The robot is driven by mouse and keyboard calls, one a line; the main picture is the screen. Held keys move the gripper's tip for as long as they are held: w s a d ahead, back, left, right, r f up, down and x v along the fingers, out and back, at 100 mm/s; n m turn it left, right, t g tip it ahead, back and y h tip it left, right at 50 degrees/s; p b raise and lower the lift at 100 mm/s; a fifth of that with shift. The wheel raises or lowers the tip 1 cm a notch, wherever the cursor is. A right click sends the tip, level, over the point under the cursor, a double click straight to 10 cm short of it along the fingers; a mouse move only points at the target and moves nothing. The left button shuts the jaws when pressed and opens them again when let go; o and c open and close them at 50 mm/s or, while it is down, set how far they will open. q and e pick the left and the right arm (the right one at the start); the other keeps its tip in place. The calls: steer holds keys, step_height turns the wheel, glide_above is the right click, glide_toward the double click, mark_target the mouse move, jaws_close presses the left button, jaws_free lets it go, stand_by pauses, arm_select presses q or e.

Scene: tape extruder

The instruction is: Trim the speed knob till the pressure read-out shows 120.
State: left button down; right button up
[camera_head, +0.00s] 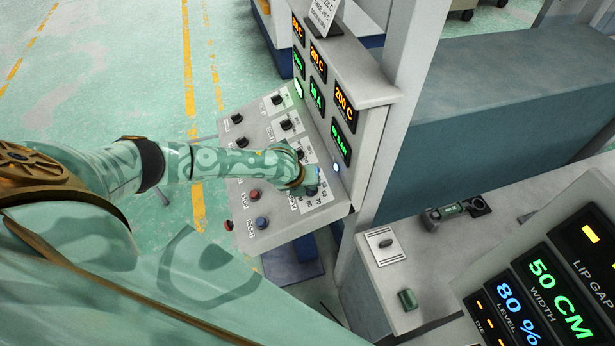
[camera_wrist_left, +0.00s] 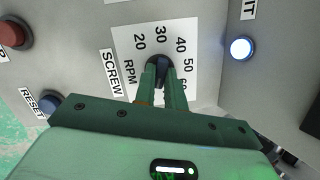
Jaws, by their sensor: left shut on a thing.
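The speed knob (camera_wrist_left: 158,66) is a small black knob on a white dial plate (camera_wrist_left: 125,50) marked SCREW RPM, with numbers from 20 up around it. My left gripper (camera_wrist_left: 163,78) has its green fingers closed on both sides of the knob. In the head view my left gripper (camera_head: 308,184) reaches the lower right of the sloped control panel and hides most of the knob. A read-out with green characters (camera_head: 341,144), seemingly the pressure one, is on the upright display face above; its figures are too small and slanted to read. My right gripper is not in view.
Other black knobs (camera_head: 286,125) and red and blue buttons (camera_head: 261,222) sit close by on the panel. A lit white-blue button (camera_wrist_left: 241,48) is right of the dial. A grey bench (camera_head: 400,275) and a second display (camera_head: 545,285) stand at the right.

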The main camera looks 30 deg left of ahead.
arm_select(q)
steer(key=shift+a+m+b, duration=0.1)
steer(key=shift+m+b, duration=0.25)
steer(key=shift+m, duration=0.55)
steer(key=shift+h, duration=0.3)
steer(key=c, duration=1.5)
jaws_free()
steer(key=shift+o, duration=0.2)
steer(key=shift+r, duration=0.1)
steer(key=p+v, duration=0.1)
steer(key=v, duration=1.5)
steer(key=shift+s, duration=0.35)
